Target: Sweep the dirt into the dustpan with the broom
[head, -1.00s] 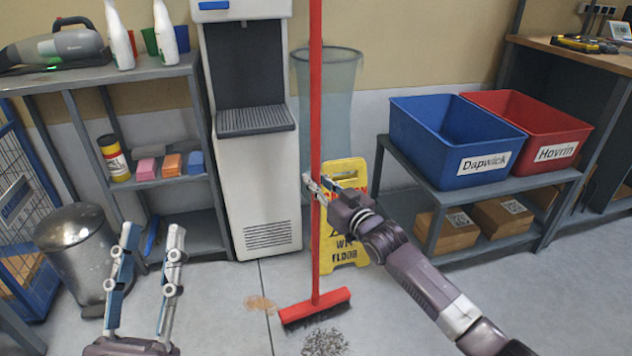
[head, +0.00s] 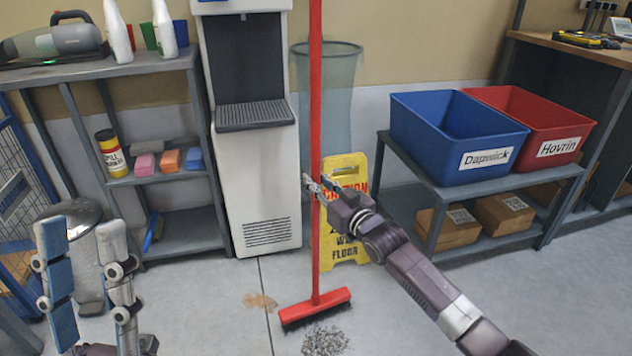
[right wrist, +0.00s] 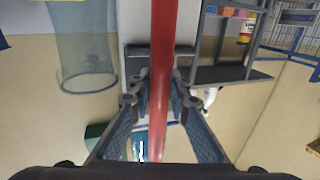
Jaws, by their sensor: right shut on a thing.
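The red broom (head: 315,245) stands upright, its red head (head: 315,309) on the floor. My right gripper (head: 314,188) is shut on the broom handle about mid-height; the handle (right wrist: 163,60) also runs between its fingers in the right wrist view. A dark speckled patch of dirt (head: 325,341) lies on the floor just in front of the broom head. A brownish patch (head: 259,301) lies to its left. My left gripper (head: 82,228) is open and empty at the lower left. I cannot make out a dustpan for certain.
A yellow wet-floor sign (head: 345,245) stands behind the broom, beside the water dispenser (head: 268,185). A metal bin (head: 85,270) is behind my left gripper. A rack with a blue crate (head: 440,150) and a red crate (head: 550,125) stands right. The floor at centre front is open.

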